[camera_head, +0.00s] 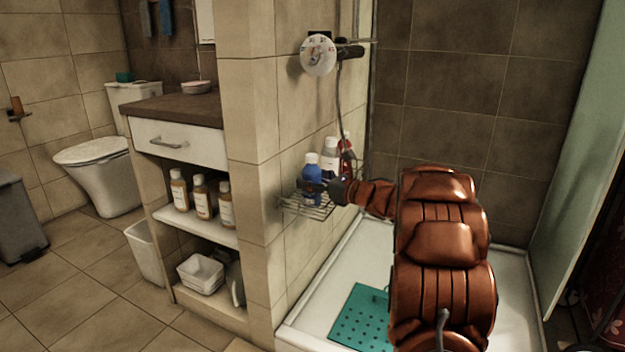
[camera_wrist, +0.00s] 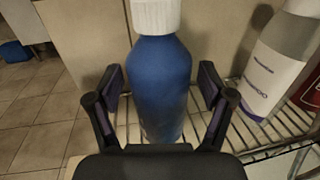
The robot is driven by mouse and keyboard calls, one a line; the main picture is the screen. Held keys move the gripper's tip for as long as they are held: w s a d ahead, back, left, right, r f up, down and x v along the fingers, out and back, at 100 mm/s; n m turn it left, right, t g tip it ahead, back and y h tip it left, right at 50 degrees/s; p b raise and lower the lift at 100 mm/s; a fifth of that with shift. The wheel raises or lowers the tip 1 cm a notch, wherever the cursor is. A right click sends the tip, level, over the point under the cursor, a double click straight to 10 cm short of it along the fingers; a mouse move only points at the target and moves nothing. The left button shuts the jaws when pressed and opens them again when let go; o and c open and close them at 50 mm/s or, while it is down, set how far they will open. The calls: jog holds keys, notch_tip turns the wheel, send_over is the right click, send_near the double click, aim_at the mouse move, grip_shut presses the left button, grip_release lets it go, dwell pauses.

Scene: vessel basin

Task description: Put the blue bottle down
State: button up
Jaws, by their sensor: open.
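The blue bottle (camera_head: 312,178) with a white cap stands upright on the wire shelf (camera_head: 318,211) fixed to the tiled wall. In the wrist view the blue bottle (camera_wrist: 160,85) is upright between my fingers, with the wire shelf (camera_wrist: 255,138) under and beside it. My gripper (camera_head: 322,187) reaches in from the right at the bottle. In the wrist view my gripper (camera_wrist: 160,100) is open, with a finger on each side of the bottle and visible gaps between. The bottle's base is hidden behind my gripper.
A white bottle (camera_head: 330,155) and a red bottle (camera_head: 346,160) stand behind on the same shelf. A shower control (camera_head: 318,55) and hose are above. Several amber bottles (camera_head: 201,197) stand in the cabinet at left. A teal mat (camera_head: 358,322) lies in the shower tray (camera_head: 325,295).

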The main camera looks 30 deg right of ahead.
jog(key=shift+r, duration=0.1)
jog(key=shift+r+p, duration=0.15)
jog(key=shift+p, duration=0.2)
jog(key=p+v, duration=0.2)
jog(key=v, duration=1)
jog(key=shift+w, duration=0.1)
